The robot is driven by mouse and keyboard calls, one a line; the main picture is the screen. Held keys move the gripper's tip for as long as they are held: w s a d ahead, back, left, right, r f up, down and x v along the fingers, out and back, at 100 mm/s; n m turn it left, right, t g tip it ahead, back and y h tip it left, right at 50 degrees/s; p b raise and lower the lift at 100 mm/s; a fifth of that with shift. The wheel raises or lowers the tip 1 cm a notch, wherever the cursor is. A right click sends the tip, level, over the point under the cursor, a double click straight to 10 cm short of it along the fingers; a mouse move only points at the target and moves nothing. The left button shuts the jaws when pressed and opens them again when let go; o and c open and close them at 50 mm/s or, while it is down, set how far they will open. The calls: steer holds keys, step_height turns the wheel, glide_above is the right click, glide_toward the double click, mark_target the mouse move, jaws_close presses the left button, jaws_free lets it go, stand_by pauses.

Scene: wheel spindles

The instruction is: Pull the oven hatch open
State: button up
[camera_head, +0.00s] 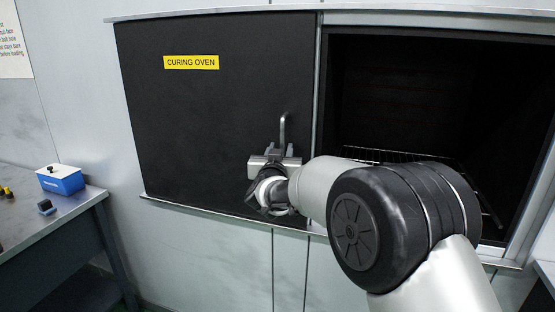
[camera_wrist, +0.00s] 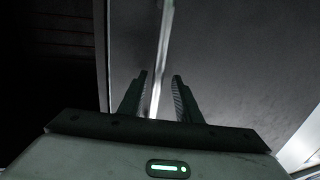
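The oven hatch (camera_head: 210,115) is a flat black sliding panel with a yellow "CURING OVEN" label (camera_head: 191,62). It stands to the left of the oven opening (camera_head: 400,95), which is uncovered and dark inside. The hatch handle (camera_head: 283,128) is an upright metal bar near the panel's right edge; it also shows in the wrist view (camera_wrist: 162,55). My gripper (camera_head: 277,151) is at the lower part of the handle. In the wrist view my gripper (camera_wrist: 160,78) has its fingers apart, with the bar between them and gaps visible on both sides.
A wire rack (camera_head: 395,155) lies inside the opening, partly hidden by my arm. Metal rails run above and below the hatch (camera_head: 225,211). At the left, a grey bench (camera_head: 50,222) holds a blue box (camera_head: 60,180) and small items.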

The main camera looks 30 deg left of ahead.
steer(key=v, duration=1.7)
steer(key=shift+b, duration=0.45)
steer(key=w+d+r+g+p, duration=0.2)
steer(key=w+d+r+p, duration=0.25)
steer(key=d+r, duration=0.6)
steer(key=s+d+g+h+p, duration=0.1)
steer(key=d+g+h+p, duration=0.15)
steer(key=d, duration=1.05)
steer(key=s+d+f+m+g+h+p, duration=0.2)
steer(key=s+d+g, duration=0.1)
steer(key=s+d, duration=0.7)
steer(key=s+d+f+m+g+h+p, duration=0.1)
steer(key=s+d+m+g+h+p, duration=0.1)
steer(key=s+d, duration=0.8)
steer(key=d+m+g+h, duration=0.1)
steer(key=d, duration=0.6)
steer(key=shift+d+f+h+p, duration=0.3)
steer(key=shift+f+h+p, duration=0.05)
steer(key=shift+f, duration=0.05)
